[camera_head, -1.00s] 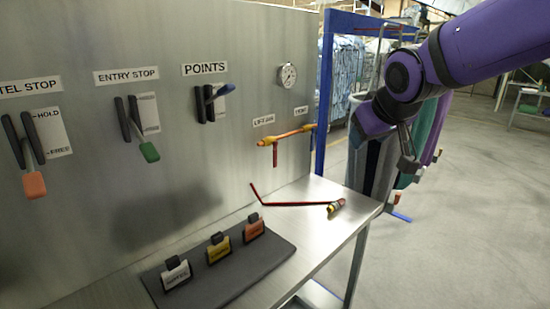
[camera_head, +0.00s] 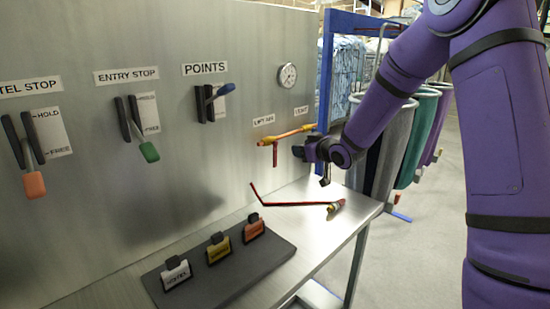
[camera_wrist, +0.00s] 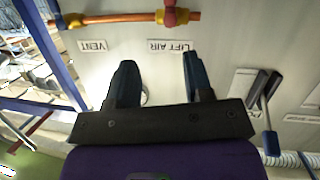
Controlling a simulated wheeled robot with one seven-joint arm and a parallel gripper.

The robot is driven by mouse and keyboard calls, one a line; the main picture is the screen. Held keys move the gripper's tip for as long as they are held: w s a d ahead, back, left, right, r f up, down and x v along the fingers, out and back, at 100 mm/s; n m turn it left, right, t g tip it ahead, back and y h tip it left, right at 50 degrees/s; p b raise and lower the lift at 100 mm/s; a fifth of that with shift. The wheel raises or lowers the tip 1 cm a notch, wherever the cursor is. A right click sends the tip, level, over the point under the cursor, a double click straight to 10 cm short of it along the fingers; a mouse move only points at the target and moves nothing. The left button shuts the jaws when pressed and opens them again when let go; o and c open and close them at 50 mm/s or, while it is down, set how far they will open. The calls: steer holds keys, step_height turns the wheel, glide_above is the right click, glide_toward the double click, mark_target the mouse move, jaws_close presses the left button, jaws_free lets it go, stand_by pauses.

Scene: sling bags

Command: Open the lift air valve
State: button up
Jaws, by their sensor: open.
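The lift air valve (camera_head: 275,140) sits on an orange pipe on the grey panel, below the LIFT AIR label (camera_head: 263,121). Its red lever (camera_head: 275,156) hangs straight down, crosswise to the pipe.
A gauge (camera_head: 287,76) is above the pipe. Levers (camera_head: 140,130) are further left; several tags stand on a dark mat (camera_head: 235,270). A blue post (camera_head: 325,75) is beside the panel's edge.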

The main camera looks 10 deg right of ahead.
mark_target(276, 157)
steer(key=w+f+t+y, duration=0.2)
steer(key=w+f+y, duration=0.15)
steer(key=f, duration=0.45)
steer(key=x, duration=0.7)
steer(key=a+x, duration=0.1)
steer(key=x, duration=0.3)
steer(key=shift+s+r, duration=0.1)
steer(key=shift+s, duration=0.25)
jaws_close()
